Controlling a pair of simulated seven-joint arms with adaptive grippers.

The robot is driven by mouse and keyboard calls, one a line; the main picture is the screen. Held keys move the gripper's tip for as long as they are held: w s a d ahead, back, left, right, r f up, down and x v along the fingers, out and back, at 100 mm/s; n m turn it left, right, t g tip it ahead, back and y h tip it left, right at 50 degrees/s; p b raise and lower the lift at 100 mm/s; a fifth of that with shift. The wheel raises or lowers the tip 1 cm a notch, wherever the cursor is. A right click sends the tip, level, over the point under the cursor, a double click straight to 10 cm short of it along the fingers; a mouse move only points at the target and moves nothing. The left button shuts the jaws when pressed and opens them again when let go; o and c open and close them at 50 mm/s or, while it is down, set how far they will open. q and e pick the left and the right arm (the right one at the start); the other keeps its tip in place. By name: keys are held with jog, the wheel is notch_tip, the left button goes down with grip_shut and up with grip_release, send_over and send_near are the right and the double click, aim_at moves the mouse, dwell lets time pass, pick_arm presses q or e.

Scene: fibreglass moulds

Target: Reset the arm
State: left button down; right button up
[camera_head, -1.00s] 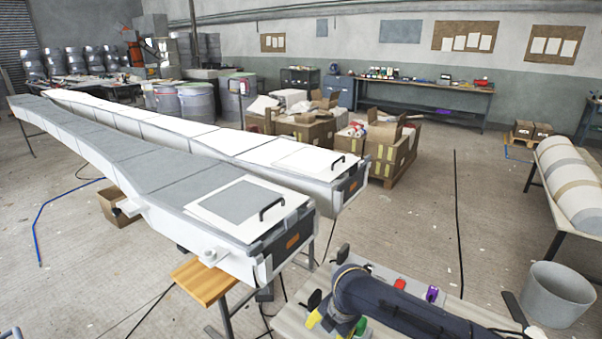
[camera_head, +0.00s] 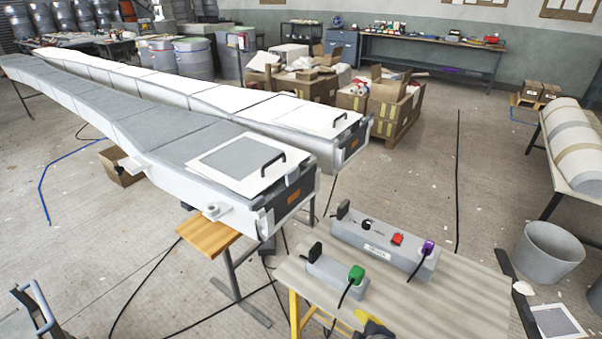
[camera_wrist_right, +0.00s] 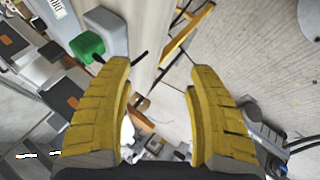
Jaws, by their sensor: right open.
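My right gripper (camera_head: 373,329) shows only as a bit of yellow finger at the bottom edge of the head view, by the near edge of the wooden table (camera_head: 450,300). In the right wrist view its two yellow fingers (camera_wrist_right: 160,68) are spread apart with nothing between them. My left gripper is out of view.
Two long moulds (camera_head: 190,160) run from centre to far left, with a small wooden stool (camera_head: 208,236) beneath the near end. A grey bin (camera_head: 549,250) stands right of the table. Cardboard boxes (camera_head: 385,110) stand behind. Open floor lies between.

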jog(key=s+d+m+h, duration=0.6)
jog(key=s+d, duration=0.7)
jog(key=d, duration=0.4)
jog(key=s+a+f+m+g+y, duration=0.1)
jog(key=s+a+f+g+y, duration=0.15)
jog(key=f, duration=1.25)
jog(key=s+a+f+g+y, duration=0.1)
jog(key=a+f, duration=0.2)
jog(key=f, duration=1.3)
jog(key=s+f+m+g+y, duration=0.1)
jog(key=s+f+m+g, duration=0.1)
jog(key=s+f, duration=1.8)
jog(key=shift+s+a+m+g, duration=0.15)
jog(key=shift+s+m+g, duration=0.25)
jog(key=shift+s, duration=0.35)
